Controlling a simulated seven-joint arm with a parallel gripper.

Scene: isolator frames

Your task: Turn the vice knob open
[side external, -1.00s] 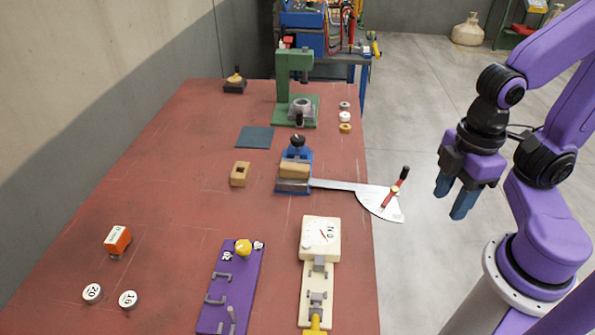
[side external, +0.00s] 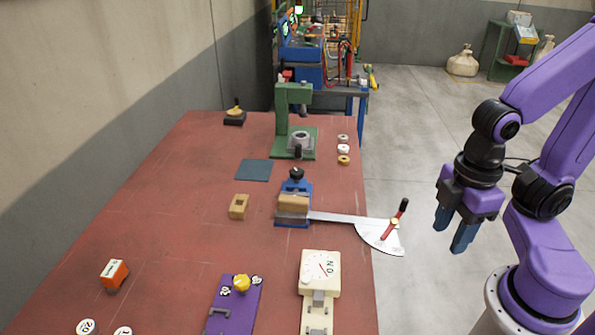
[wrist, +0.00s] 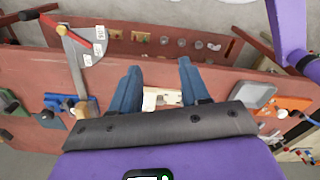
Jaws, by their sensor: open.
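The blue vice (side external: 306,187) stands on the red table, with a black knob (side external: 296,173) on its far end. A tan block (side external: 293,202) sits in the vice, and a grey bar (side external: 340,217) runs from it to a white scale plate (side external: 380,238) with a red-handled lever (side external: 396,220). My gripper (side external: 452,234) hangs beyond the table's right edge, clear of the vice, with its blue fingers apart and empty. The wrist view shows the open fingers (wrist: 158,66) over the table, with the vice (wrist: 58,102) at left. How far the vice jaws are apart is unclear.
A green press (side external: 282,120) stands behind the vice. A cream dial gauge (side external: 320,272) and a purple plate (side external: 236,300) lie in front. A wooden block (side external: 239,207) is left of the vice. The scale plate overhangs the table's right edge.

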